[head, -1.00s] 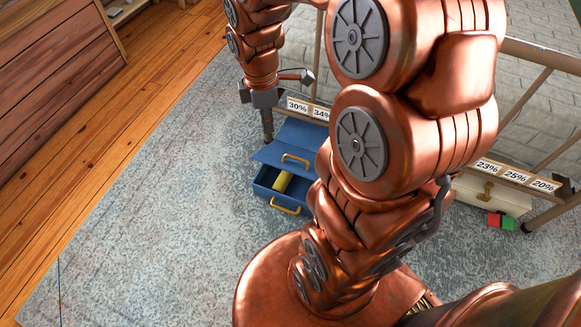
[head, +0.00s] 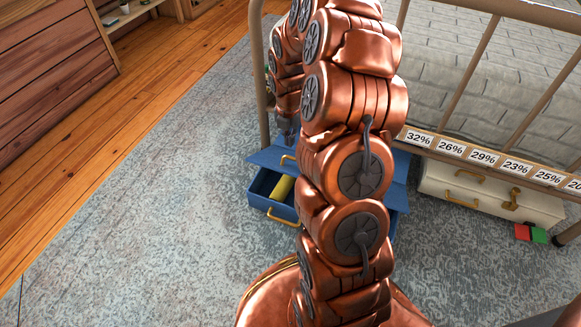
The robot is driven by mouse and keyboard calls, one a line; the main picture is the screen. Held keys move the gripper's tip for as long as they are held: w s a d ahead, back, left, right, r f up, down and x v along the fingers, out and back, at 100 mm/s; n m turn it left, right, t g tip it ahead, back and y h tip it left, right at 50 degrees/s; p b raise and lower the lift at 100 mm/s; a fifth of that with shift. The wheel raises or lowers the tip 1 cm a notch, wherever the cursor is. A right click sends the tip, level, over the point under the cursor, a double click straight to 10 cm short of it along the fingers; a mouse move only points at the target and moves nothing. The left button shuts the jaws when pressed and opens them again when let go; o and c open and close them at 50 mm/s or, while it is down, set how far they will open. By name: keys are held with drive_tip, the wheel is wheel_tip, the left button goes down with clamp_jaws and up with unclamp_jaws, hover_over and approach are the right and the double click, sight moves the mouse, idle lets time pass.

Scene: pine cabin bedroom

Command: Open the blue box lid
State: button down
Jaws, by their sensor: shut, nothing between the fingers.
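The blue box (head: 258,191) sits on the grey rug beside the bed frame, its middle hidden behind my arm. Its blue lid (head: 266,158), with a brass handle, is raised off the front rim, leaving a gap. Inside the gap lies a yellow object (head: 282,188). Another brass handle (head: 283,219) is on the box front. My gripper (head: 287,131) is behind the lid's left part, shut, with its fingertips mostly hidden. I cannot tell whether it touches the lid.
A cream case (head: 490,197) with brass fittings lies under the bed rail, right of the blue box. Red (head: 522,232) and green (head: 539,235) blocks lie near it. Percentage labels line the rail (head: 497,166). The rug (head: 150,220) to the left is clear.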

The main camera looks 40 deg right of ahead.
drive_tip(key=f, duration=0.1)
drive_tip(key=b, duration=0.4)
approach(291, 167)
wheel_tip(291, 167, down, 5)
drive_tip(key=shift+s+f, duration=0.1)
